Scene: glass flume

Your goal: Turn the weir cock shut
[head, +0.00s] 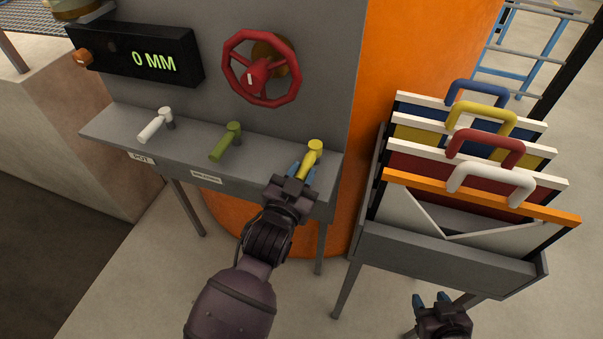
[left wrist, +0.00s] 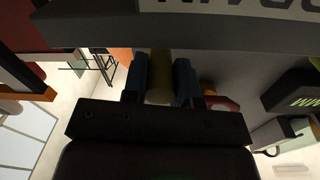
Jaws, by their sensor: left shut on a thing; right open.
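Three cocks stand in a row on the grey ledge (head: 258,160): a white one (head: 155,126), a green one (head: 224,142) and a yellow one (head: 314,154). Their labels are too small or hidden to tell which is the weir cock. My left gripper (head: 303,174) is shut on the yellow cock's handle, which points toward the ledge's front. In the left wrist view the handle (left wrist: 161,75) sits between the blue fingers. The white and green cocks are untouched. My right gripper (head: 431,299) is open and empty, low in front of the rack.
A red handwheel (head: 232,73) is on the panel above the ledge, beside a display (head: 135,52) reading 0 MM. A grey rack (head: 440,254) of coloured boards with handles stands right, near an orange column (head: 400,60).

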